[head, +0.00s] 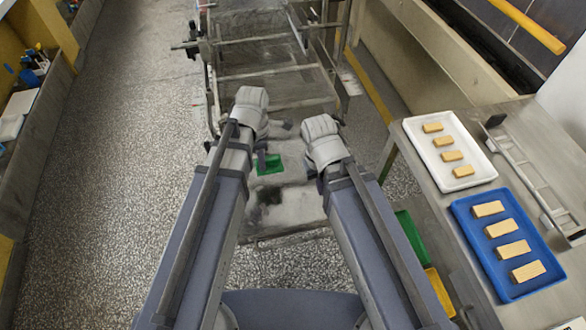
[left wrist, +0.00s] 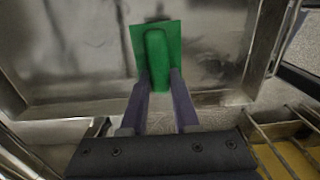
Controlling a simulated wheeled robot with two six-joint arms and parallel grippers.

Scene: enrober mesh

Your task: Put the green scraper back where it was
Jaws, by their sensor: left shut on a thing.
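The green scraper (head: 270,166) shows in the head view below my left wrist, over the grey metal bed of the machine. In the left wrist view the scraper (left wrist: 172,35) is a flat green plate with a raised green handle. My left gripper (left wrist: 160,82) is shut on the handle, one dark finger on each side. The left gripper (head: 262,153) is partly hidden by its own wrist in the head view. My right arm's wrist (head: 321,140) is to the right of the scraper, apart from it; its fingers are mostly hidden.
A steel table on the right holds a white tray (head: 483,178) and a blue tray (head: 509,292), each with several tan bars. A metal rack (head: 520,165) lies beside them. A green bin (head: 411,236) and a yellow bin (head: 439,290) sit below. Speckled floor (head: 130,160) is clear on the left.

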